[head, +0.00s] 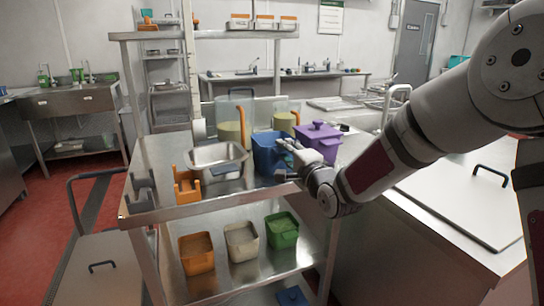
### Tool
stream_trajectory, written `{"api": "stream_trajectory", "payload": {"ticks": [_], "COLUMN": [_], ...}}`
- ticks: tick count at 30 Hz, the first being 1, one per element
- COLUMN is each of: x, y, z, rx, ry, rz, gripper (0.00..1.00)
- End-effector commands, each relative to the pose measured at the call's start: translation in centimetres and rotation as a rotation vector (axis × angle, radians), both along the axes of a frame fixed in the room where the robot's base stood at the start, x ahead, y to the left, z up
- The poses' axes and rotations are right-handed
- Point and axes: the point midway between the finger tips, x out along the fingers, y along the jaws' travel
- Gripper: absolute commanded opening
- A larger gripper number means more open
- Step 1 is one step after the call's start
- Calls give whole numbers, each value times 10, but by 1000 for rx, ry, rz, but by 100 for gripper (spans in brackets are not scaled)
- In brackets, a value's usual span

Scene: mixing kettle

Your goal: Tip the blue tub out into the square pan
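The blue tub (265,156) stands upright on the top of a steel table (160,158). Its inside and its right side are partly hidden by my gripper.
A purple lidded pot (320,142) stands close right of my gripper. An orange holder (186,187) is in front of the pan. Clear containers (232,128) stand behind. Orange (196,254), beige (241,243) and green (282,231) tubs sit on the lower shelf.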

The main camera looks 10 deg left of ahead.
Motion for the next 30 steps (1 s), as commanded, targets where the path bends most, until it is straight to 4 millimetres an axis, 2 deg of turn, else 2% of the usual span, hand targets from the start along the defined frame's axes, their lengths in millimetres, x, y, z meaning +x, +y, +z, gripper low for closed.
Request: {"api": "stream_trajectory", "payload": {"ticks": [1, 3, 14, 30], "x": [0, 0, 0, 0], "y": [0, 0, 0, 0], "z": [0, 0, 7, 56], "rx": [0, 0, 1, 1], "ry": [0, 0, -3, -3], "rz": [0, 0, 0, 0], "gripper": [12, 0, 0, 0]}}
